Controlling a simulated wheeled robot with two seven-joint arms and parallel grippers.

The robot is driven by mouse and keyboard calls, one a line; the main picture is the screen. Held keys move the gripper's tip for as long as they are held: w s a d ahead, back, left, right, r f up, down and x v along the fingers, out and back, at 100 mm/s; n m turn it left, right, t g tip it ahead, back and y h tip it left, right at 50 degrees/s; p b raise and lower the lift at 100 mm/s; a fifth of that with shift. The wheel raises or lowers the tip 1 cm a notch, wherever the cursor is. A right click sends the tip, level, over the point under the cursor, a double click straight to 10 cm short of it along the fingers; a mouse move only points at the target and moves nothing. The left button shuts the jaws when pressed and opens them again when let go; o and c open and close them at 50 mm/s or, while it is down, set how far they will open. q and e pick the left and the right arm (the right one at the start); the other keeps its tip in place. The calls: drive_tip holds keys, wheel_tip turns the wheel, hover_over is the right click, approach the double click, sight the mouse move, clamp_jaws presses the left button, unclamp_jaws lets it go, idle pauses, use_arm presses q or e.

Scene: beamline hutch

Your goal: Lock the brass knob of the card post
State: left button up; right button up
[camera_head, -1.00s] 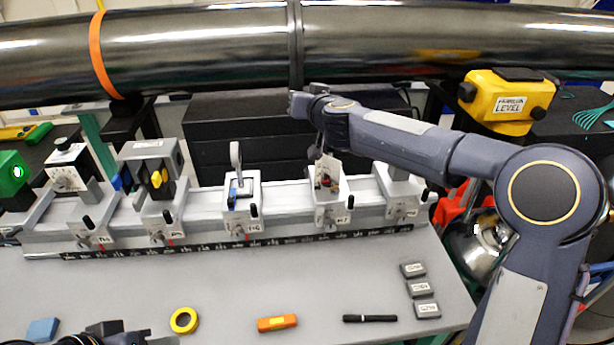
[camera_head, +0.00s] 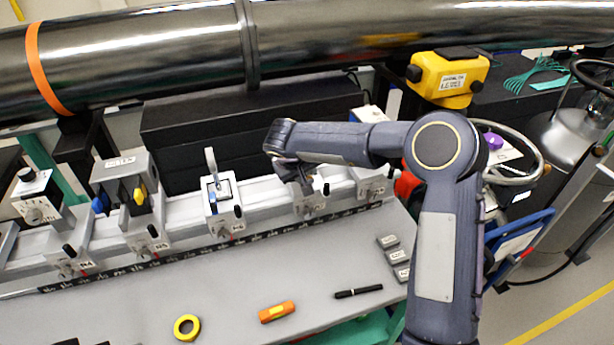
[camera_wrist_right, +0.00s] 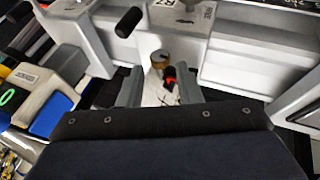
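The card post (camera_head: 308,204) stands on the rail, right of centre in the head view, mostly hidden behind my right gripper (camera_head: 306,186). The right wrist view shows its pale carriage (camera_wrist_right: 188,45) with an R7 label and a black lever. Its brass knob (camera_wrist_right: 160,59) lies in line with the gap between my right fingers (camera_wrist_right: 159,90), near their tips. These fingers are apart; I see no clear contact with the knob. A white piece with a red mark shows between them. Only dark bits, perhaps my left gripper, show at the head view's bottom left edge.
Other carriages, including a clear-framed one (camera_head: 221,206), stand left along the rail. Yellow tape (camera_head: 187,327), an orange tool (camera_head: 276,312), a black pen (camera_head: 358,291) and small grey blocks (camera_head: 396,256) lie on the bench.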

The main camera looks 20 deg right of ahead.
sight(308, 179)
drive_tip(key=shift+x, duration=1.6)
drive_tip(key=shift+c, duration=0.3)
